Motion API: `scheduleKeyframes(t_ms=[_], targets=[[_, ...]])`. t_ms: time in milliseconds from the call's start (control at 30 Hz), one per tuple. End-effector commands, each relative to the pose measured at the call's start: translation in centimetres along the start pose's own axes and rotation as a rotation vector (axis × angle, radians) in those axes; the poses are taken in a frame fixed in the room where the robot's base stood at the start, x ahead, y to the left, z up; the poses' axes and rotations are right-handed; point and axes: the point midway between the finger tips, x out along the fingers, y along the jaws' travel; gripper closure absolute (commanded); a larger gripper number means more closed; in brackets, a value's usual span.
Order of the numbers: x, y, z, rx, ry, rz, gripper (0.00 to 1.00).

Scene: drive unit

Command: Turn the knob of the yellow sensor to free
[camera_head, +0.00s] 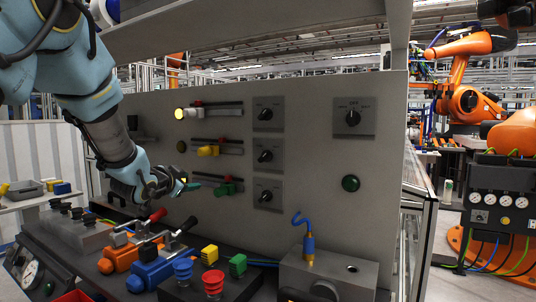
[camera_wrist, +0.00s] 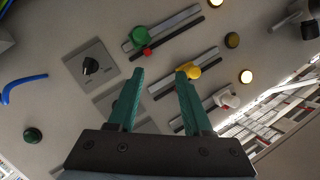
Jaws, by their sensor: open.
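The yellow sensor (camera_head: 208,150) sits on the middle rail of the grey panel; it also shows in the wrist view (camera_wrist: 188,71), just beyond the right fingertip. In the same row to its right is a black knob (camera_head: 265,156) on a dark plate, its pointer slanted; the plate's labels are too small to read. In the wrist view that plate (camera_wrist: 107,101) is partly behind the left finger and its knob is hidden. My gripper (camera_head: 187,185) is open and empty, near the green sensor (camera_head: 226,188) at the panel's lower left; its green fingers spread in the wrist view (camera_wrist: 160,74).
Similar knobs lie above (camera_head: 265,114) and below (camera_head: 265,195); a larger knob (camera_head: 353,118) is to the right.

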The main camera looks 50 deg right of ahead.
Motion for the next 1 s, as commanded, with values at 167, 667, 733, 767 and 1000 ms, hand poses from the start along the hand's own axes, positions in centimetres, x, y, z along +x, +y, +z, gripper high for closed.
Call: scheduleKeyframes(t_ms=[167, 667, 733, 767, 1000], targets=[[2.8, 6.0, -10.0, 0.152, 0.279, 0.078, 0.50], [7.2, 8.7, -15.3, 0.201, 0.384, 0.104, 0.50], [8.4, 8.9, -15.8, 0.202, 0.385, 0.104, 0.50], [8.9, 9.0, -16.0, 0.202, 0.384, 0.104, 0.50], [12.0, 9.4, -17.1, 0.200, 0.383, 0.103, 0.50]])
